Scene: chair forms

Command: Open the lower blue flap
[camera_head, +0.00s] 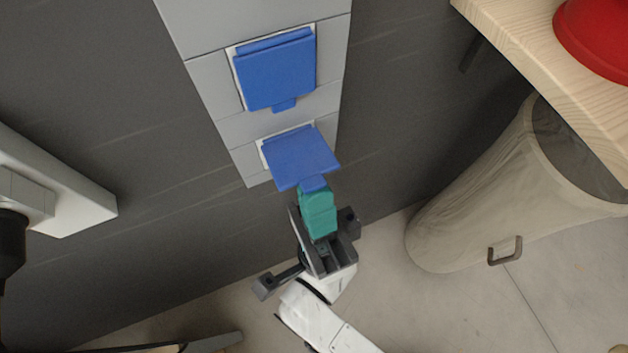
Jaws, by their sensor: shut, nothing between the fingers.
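The lower blue flap (300,157) is on the grey wall panel in the head view. It is tilted out from its white frame at the bottom, so it stands partly open. My gripper (314,188) is just below it, with its green fingers together and nothing held between them. The fingertips are at the flap's small bottom tab and seem to touch it or reach under it; I cannot tell which. The space behind the flap is hidden. The upper blue flap (275,72) is directly above and lies closed against its frame.
A pale bin (465,215) with a handle stands on the floor at the right. A wooden shelf (560,75) with a red object (598,40) juts in at the upper right. A white box-like thing (60,185) is at the left. Dark wall surrounds the panel.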

